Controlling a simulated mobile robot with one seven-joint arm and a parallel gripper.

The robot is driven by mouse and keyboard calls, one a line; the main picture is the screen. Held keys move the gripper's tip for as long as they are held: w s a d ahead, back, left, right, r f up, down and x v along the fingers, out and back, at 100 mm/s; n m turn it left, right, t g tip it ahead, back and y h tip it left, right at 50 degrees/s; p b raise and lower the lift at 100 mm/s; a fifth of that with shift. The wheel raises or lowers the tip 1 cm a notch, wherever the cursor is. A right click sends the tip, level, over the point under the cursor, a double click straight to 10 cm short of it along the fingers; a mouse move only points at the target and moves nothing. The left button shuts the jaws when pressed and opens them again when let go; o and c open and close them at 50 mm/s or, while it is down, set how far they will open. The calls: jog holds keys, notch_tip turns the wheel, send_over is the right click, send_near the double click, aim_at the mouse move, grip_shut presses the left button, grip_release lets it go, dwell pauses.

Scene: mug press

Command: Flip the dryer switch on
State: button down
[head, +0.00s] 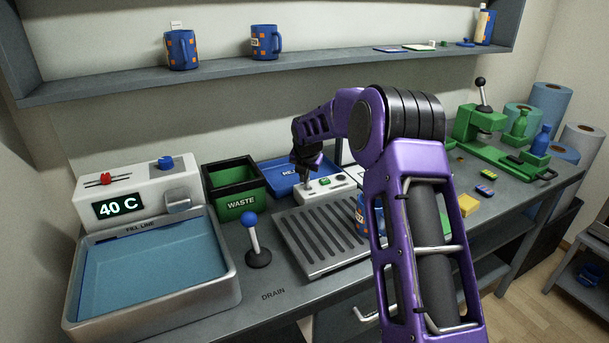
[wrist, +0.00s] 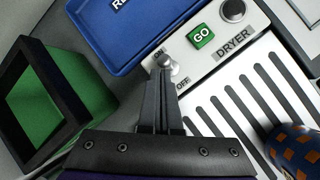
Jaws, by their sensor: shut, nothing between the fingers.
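The white dryer panel (head: 340,187) lies at the back edge of the ribbed drying plate; the wrist view shows its "DRYER" label (wrist: 233,46). Its small metal toggle switch (wrist: 168,66) sits between the "ON" and "OFF" marks. I cannot tell surely which way the lever leans. My gripper (wrist: 161,82) is shut and empty, its fingertips right at the switch, touching it or very close. In the head view my gripper (head: 307,178) points down at the panel's left end, and the switch is hidden behind the fingers.
The black-green WASTE bin (head: 236,190) and blue tray (head: 283,172) stand close by. A blue-orange mug (head: 361,214) stands on the ribbed plate (head: 308,240). A blue-knobbed lever (head: 253,240) stands front left.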

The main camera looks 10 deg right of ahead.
jog(key=shift+r, duration=0.1)
jog(key=shift+r+p, duration=0.7)
jog(key=shift+p, duration=0.1)
jog(key=shift+s+a, duration=0.15)
